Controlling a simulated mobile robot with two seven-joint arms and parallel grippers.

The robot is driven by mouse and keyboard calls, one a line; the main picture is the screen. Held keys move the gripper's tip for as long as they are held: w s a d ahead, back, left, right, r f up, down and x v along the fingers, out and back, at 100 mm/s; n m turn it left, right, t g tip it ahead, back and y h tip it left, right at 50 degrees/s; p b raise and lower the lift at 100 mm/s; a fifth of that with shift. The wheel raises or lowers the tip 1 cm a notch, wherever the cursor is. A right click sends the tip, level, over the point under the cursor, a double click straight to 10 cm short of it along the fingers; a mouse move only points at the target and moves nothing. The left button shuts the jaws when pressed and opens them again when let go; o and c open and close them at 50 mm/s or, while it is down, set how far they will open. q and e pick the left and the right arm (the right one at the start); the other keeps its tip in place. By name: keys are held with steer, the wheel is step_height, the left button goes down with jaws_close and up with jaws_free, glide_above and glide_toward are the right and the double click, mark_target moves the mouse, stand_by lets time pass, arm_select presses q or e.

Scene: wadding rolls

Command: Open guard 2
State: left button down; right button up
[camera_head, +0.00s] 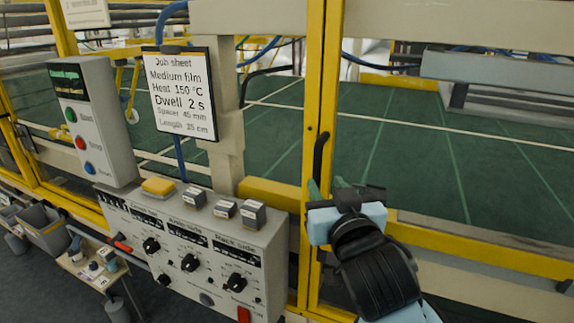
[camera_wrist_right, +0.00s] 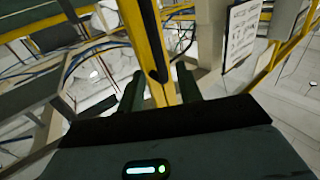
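A yellow-framed guard with an upright yellow post (camera_head: 318,90) stands in front of the green-floored machine area. A black bar handle (camera_head: 320,155) is on the post. My right gripper (camera_head: 327,190) is at the lower end of this handle. In the right wrist view, the two dark fingertips (camera_wrist_right: 157,92) stand apart on either side of the yellow post (camera_wrist_right: 147,40), with the black handle (camera_wrist_right: 158,75) between them. I cannot tell whether they touch it. No number shows on this guard. My left gripper is out of view.
A control panel (camera_head: 262,262) with knobs stands left of the post. A button box (camera_head: 95,125) with a small display and a job sheet (camera_head: 180,92) are above it. A low table (camera_head: 92,268) and a grey bin (camera_head: 45,225) are at the lower left.

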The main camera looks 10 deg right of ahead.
mark_target(319, 170)
steer(key=shift+d, duration=0.1)
steer(key=w, duration=0.7)
steer(key=shift+w, duration=0.35)
jaws_close()
